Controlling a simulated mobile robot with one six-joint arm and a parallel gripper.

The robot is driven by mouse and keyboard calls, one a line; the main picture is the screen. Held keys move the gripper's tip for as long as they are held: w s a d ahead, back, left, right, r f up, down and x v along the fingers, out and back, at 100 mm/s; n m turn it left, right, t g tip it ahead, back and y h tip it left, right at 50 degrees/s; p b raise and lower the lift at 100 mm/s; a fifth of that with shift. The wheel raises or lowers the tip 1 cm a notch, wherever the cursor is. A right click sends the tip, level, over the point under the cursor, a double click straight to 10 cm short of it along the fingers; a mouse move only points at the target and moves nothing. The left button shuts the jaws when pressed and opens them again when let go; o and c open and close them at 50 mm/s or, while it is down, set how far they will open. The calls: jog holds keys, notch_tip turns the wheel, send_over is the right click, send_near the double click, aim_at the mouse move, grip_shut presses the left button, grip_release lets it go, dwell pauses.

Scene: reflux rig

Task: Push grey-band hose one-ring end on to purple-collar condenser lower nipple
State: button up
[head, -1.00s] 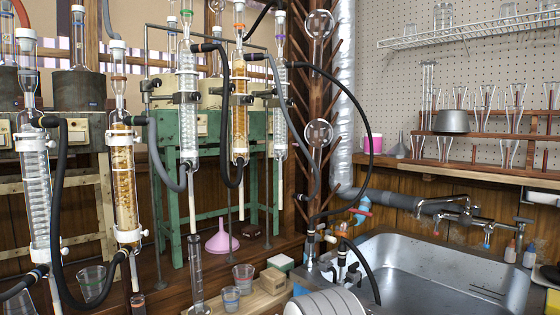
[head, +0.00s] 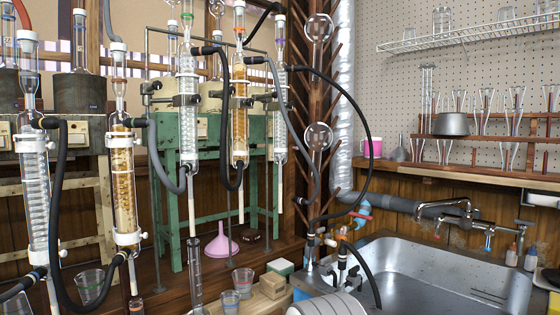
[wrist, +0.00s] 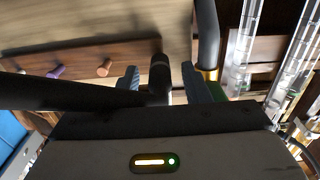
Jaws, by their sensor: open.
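In the head view, the rightmost narrow condenser (head: 280,90) stands upright at the back; its small collar looks purplish, but I cannot be sure. A grey hose (head: 287,115) arcs from near its upper part down to an end by the wooden post. I cannot make out a grey band or end rings. My gripper is outside the head view. In the wrist view, my gripper (wrist: 162,85) has its jaws apart, with a dark hose piece (wrist: 159,74) between them; contact is unclear. Another dark hose with a yellow band (wrist: 208,42) is just right of the jaws.
Other condensers with black hoses (head: 64,190) crowd the left and middle. A pink funnel (head: 221,243) and small beakers (head: 243,280) stand on the bench. A steel sink (head: 430,270) is at right. The wrist view shows a wooden rail with coloured pegs (wrist: 104,67).

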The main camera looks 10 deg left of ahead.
dwell(0.4)
grip_shut()
dwell(0.4)
jog(key=shift+s+d, duration=0.1)
jog(key=shift+b+v, duration=1.2)
jog(key=shift+v, duration=1.7)
